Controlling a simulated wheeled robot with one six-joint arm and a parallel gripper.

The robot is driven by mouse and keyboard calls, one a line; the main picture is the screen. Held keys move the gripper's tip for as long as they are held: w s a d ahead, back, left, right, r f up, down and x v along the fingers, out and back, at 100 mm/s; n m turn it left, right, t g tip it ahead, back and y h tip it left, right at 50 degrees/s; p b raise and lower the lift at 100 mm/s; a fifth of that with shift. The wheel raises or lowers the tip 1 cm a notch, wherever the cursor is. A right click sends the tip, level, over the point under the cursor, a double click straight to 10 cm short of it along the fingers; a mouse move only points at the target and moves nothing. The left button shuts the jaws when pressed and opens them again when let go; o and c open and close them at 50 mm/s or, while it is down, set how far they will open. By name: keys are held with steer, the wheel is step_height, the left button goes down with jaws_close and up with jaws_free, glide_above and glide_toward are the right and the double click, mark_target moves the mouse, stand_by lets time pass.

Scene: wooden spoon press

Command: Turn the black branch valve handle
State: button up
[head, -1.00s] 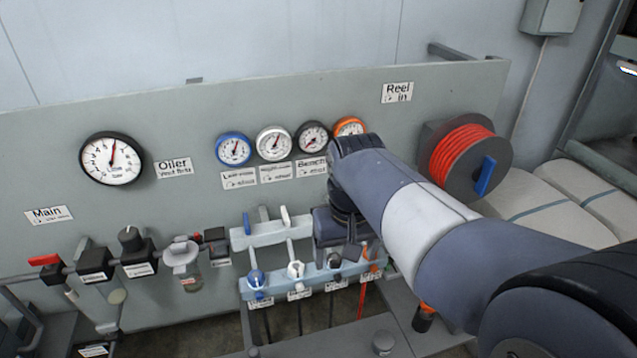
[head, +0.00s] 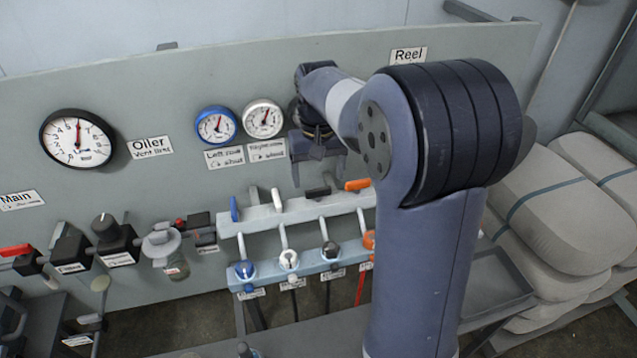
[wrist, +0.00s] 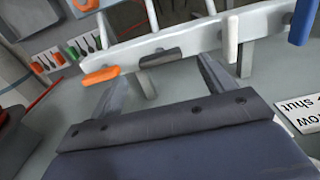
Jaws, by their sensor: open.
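The black branch valve handle (head: 317,191) is a short bar on the pale upper manifold (head: 262,221), between the white handle (head: 277,199) and the orange handle (head: 357,184). It lies sideways, as does the orange one; the blue handle (head: 234,208) and the white one stand upright. My gripper (head: 317,174) is just above the black handle, fingers pointing down at it, open and empty. In the wrist view the black handle (wrist: 160,57) lies just beyond the gap between the fingertips of my gripper (wrist: 160,72), apart from them.
The white handle (wrist: 232,37) and the orange handle (wrist: 100,75) flank the fingers closely. A lower bar (head: 300,268) carries coloured knobs and labels. Gauges (head: 262,119) sit on the panel behind. Stacked sacks (head: 565,215) stand at right. My arm hides part of the panel.

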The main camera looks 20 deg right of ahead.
mark_target(318, 189)
steer(key=shift+f, duration=2.05)
steer(key=shift+c, duration=0.4)
steer(key=c, duration=0.9)
